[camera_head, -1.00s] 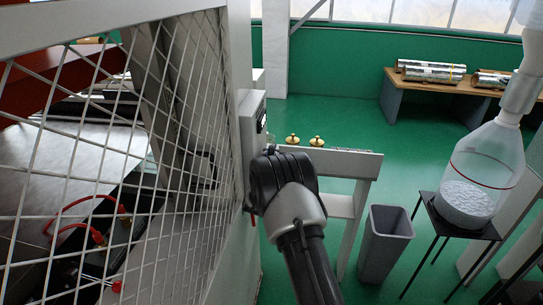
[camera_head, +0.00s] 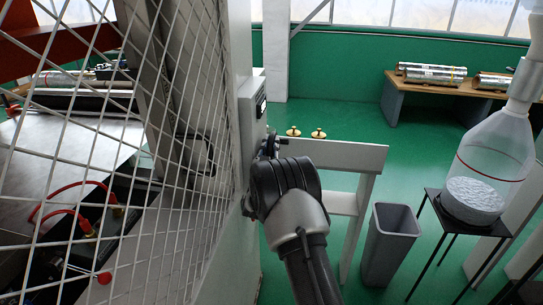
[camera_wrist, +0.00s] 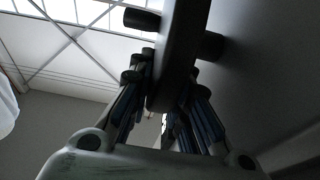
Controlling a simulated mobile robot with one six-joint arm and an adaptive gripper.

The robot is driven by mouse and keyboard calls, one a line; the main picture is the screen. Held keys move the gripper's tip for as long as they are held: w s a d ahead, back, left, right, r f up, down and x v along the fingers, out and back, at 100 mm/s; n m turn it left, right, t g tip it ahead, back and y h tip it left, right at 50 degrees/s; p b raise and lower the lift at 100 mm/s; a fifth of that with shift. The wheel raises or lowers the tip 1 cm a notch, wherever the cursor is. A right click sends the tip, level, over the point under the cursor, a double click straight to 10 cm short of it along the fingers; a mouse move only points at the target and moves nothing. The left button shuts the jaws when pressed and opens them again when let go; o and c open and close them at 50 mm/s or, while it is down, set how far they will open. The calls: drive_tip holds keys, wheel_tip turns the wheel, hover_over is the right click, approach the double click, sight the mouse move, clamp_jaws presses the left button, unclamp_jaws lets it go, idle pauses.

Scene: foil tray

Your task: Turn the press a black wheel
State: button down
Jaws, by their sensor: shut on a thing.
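The black wheel (camera_head: 270,143) is mounted on the side of the grey press housing, just below a grey box with a small display. In the wrist view it shows nearly edge-on as a dark rim (camera_wrist: 180,45), with a short dark knob sticking out to the left and a dark stub to the right. My gripper (camera_wrist: 162,88) has one finger on each side of this rim and is shut on it. In the head view my wrist (camera_head: 285,185) hides most of the fingers and the lower part of the wheel.
A wire mesh guard (camera_head: 130,140) stands left of my arm. A white bench (camera_head: 345,155) with small brass parts is behind it. A grey bin (camera_head: 388,245) and a black stand (camera_head: 440,205) bearing a clear vessel are at the right.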

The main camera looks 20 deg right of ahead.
drive_tip(key=f+t+b, duration=0.1)
drive_tip(key=b, duration=0.2)
drive_tip(key=shift+s+h+b, duration=0.15)
drive_tip(key=shift+h+b, duration=0.25)
drive_tip(key=shift+a+r+t+b, duration=0.15)
drive_tip(key=shift+t+b, duration=0.15)
drive_tip(key=shift+b, duration=0.3)
drive_tip(key=shift+s+r, duration=0.1)
drive_tip(key=shift+r, duration=0.05)
drive_tip(key=c, duration=1.5)
unclamp_jaws()
drive_tip(key=v, duration=1.2)
